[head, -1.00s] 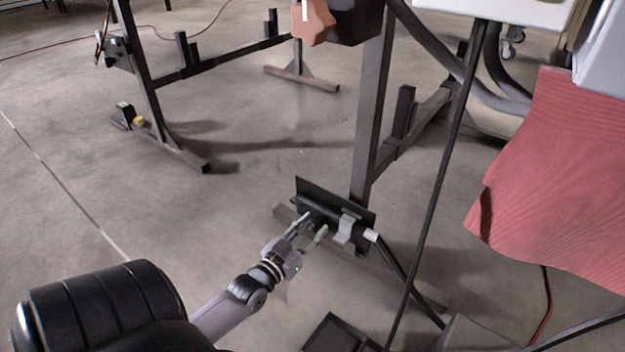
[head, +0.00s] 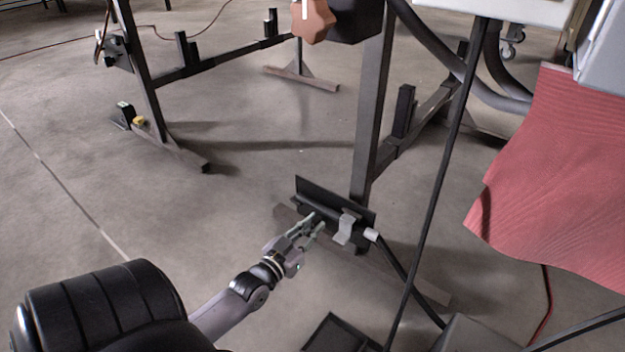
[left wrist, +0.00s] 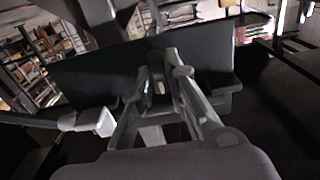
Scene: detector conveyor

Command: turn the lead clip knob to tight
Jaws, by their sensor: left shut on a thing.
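The lead clip (head: 347,228) is a grey bent piece on a black bracket (head: 315,192) low on the stand. A pale cable plug (head: 371,235) sticks out at its right; the plug also shows in the left wrist view (left wrist: 97,121). My left gripper (head: 318,220) reaches the bracket's front, left of the grey piece. Its fingers, also in the left wrist view (left wrist: 162,72), are closed on a small part there, which I take to be the lead clip knob. The fingers mostly hide this part, so its turned position cannot be read. My right gripper is not in view.
A dark upright post (head: 372,110) rises behind the bracket. Black cables (head: 437,190) hang at the right, near a red cloth (head: 550,175). An orange-brown knob (head: 314,22) sits higher up on a dark housing. Bare floor (head: 250,180) is free on the left.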

